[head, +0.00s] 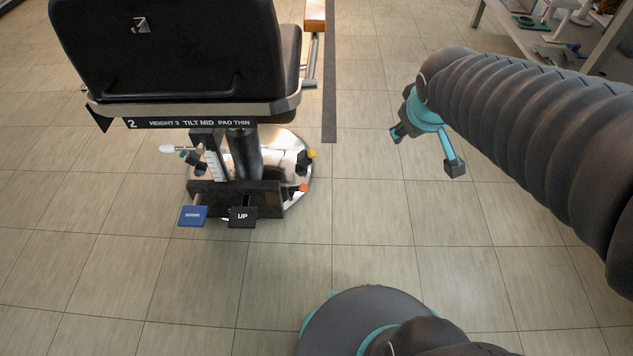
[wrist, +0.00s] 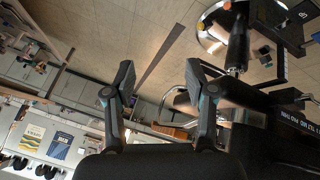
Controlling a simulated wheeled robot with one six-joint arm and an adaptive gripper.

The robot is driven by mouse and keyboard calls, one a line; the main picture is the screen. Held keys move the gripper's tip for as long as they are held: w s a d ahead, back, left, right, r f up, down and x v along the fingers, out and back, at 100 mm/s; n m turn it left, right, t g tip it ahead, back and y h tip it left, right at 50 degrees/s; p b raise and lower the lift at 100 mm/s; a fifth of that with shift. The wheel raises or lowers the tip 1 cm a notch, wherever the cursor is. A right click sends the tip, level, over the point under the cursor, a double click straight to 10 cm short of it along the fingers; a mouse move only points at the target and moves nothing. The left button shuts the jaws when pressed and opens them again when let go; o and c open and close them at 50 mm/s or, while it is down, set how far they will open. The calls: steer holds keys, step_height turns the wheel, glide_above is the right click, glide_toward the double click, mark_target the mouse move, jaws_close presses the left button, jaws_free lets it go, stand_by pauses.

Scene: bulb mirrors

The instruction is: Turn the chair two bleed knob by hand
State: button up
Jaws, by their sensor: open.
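Chair two (head: 165,50) stands at the left in the head view, its black back towards me and a "2" on its label strip (head: 190,123). Under the seat, a yellow knob (head: 311,153) and a small orange knob (head: 303,187) stick out on the right of the pedestal. I cannot tell which is the bleed knob. Both also show at the top of the wrist view, the yellow one (wrist: 228,5) and the orange one (wrist: 200,26). My gripper (head: 426,150) is open and empty, in the air right of the chair, apart from both knobs.
A white-tipped lever (head: 172,149) sticks out left. A bench (head: 590,60) stands at top right. The tiled floor (head: 360,215) right of the chair is clear.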

steer(key=w+a+f+n+t+b, duration=0.1)
steer(key=w+f+n+b, duration=0.1)
steer(key=w+f+n, duration=0.65)
steer(key=n+g+y+b, duration=0.2)
steer(key=n+y+b, duration=0.2)
steer(key=n+y, duration=0.65)
glide_above(304, 188)
steer(key=s+d, duration=0.4)
steer(key=d, duration=0.1)
step_height(304, 188, down, 39)
steer(key=n+h, duration=0.2)
steer(key=h, duration=0.1)
steer(key=shift+y, duration=0.25)
steer(key=shift+b+x, duration=1.15)
steer(key=shift+x, duration=2.45)
steer(key=shift+w+a+f, duration=0.1)
steer(key=shift+a+f, duration=0.05)
steer(key=shift+f, duration=0.05)
steer(key=c, duration=0.8)
steer(key=shift+c, duration=0.2)
